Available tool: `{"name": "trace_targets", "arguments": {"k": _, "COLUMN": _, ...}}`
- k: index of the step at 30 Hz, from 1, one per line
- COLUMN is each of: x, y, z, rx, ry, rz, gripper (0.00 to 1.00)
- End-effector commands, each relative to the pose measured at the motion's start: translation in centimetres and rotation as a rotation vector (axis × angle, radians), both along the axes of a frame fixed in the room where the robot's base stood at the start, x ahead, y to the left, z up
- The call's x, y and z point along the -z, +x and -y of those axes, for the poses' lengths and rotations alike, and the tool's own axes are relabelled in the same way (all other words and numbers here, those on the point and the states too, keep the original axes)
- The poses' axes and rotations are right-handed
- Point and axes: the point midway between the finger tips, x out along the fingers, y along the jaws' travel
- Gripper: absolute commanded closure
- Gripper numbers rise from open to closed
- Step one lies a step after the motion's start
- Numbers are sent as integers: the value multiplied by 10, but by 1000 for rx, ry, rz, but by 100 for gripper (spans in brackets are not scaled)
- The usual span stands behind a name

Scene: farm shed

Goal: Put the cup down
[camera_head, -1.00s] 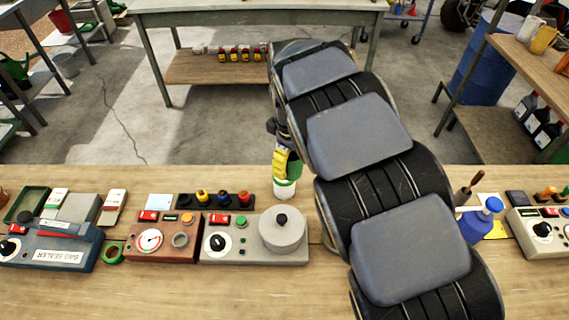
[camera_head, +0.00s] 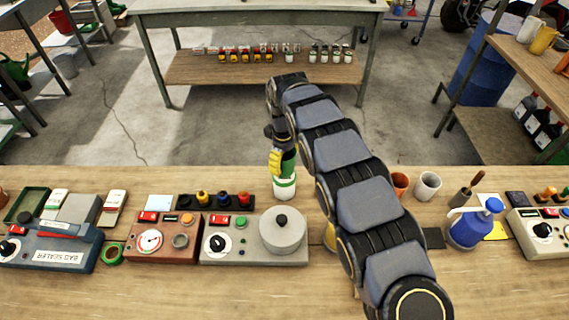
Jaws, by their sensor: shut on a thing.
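A white and green cup (camera_head: 285,190) is upright near the far edge of the wooden workbench (camera_head: 190,300), behind the grey machine with the round lid. My gripper (camera_head: 284,172) comes down from above and is shut on the cup's upper part. The yellow-and-black fingers hide part of its rim. The cup's base is at or just above the bench top; I cannot tell whether it touches.
The grey machine (camera_head: 250,252) stands just in front of the cup, with a dark rack of coloured knobs (camera_head: 215,201) to its left.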

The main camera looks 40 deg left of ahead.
Motion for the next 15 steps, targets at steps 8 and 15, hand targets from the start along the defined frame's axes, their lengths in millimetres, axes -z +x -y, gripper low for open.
{"name": "trace_targets", "arguments": {"k": 8, "x": 16, "y": 0, "z": -1, "rx": -2, "ry": 3, "rz": 4, "gripper": 71}}
{"name": "trace_targets", "arguments": {"k": 15, "x": 20, "y": 0, "z": -1, "rx": -2, "ry": 2, "rz": 3, "gripper": 33}}
